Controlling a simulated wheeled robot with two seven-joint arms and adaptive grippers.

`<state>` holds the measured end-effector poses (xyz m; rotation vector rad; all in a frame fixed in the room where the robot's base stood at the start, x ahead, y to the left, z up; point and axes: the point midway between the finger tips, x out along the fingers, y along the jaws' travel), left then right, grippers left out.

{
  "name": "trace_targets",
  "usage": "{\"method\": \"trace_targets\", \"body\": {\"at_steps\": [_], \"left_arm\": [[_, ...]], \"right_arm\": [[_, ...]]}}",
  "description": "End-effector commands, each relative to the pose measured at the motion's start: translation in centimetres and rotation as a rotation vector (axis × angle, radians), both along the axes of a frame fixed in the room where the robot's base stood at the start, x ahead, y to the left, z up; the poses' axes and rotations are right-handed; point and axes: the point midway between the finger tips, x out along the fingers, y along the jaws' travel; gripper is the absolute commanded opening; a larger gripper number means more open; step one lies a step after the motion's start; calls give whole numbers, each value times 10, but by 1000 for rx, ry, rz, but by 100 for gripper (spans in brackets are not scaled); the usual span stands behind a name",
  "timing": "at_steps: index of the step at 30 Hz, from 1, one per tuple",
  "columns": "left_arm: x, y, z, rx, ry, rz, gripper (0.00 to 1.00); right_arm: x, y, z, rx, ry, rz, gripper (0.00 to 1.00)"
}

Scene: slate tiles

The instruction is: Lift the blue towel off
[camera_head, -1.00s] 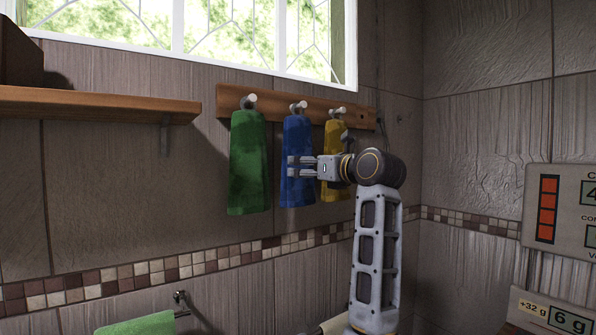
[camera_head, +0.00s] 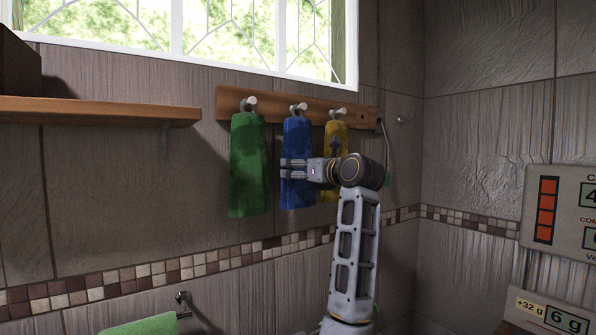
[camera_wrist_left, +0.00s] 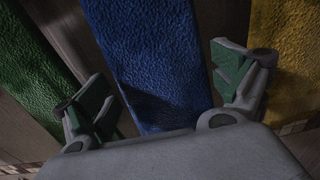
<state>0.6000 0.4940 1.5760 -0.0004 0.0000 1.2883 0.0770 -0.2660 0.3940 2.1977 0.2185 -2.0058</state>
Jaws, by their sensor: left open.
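The blue towel (camera_head: 297,135) hangs from the middle peg (camera_head: 299,107) of a wooden rack on the wall. My left gripper (camera_head: 287,168) is in front of its lower half. In the left wrist view, the blue towel (camera_wrist_left: 150,60) runs between the two open fingers (camera_wrist_left: 172,95), one on each side. I cannot tell whether the fingers touch the cloth. A green towel (camera_head: 248,165) hangs to the left and a yellow towel (camera_head: 334,135) to the right, partly hidden by my arm. My right gripper is not in view.
The wooden rack (camera_head: 275,107) sits below a window. A wooden shelf (camera_head: 90,108) juts out at the left. A cord (camera_head: 386,150) hangs by the rack's right end. A light green cloth (camera_head: 140,326) is low at the left. Sign panels (camera_head: 565,215) stand at the right.

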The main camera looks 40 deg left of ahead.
Motion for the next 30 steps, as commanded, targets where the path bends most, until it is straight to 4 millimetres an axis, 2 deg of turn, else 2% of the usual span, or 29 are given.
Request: {"method": "trace_targets", "body": {"at_steps": [14, 26, 30], "left_arm": [[0, 1, -1, 0, 0, 0, 96], [0, 1, 0, 0, 0, 0, 47], [0, 1, 0, 0, 0, 0, 45]], "right_arm": [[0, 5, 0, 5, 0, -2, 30], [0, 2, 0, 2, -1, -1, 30], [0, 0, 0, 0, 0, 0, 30]]}}
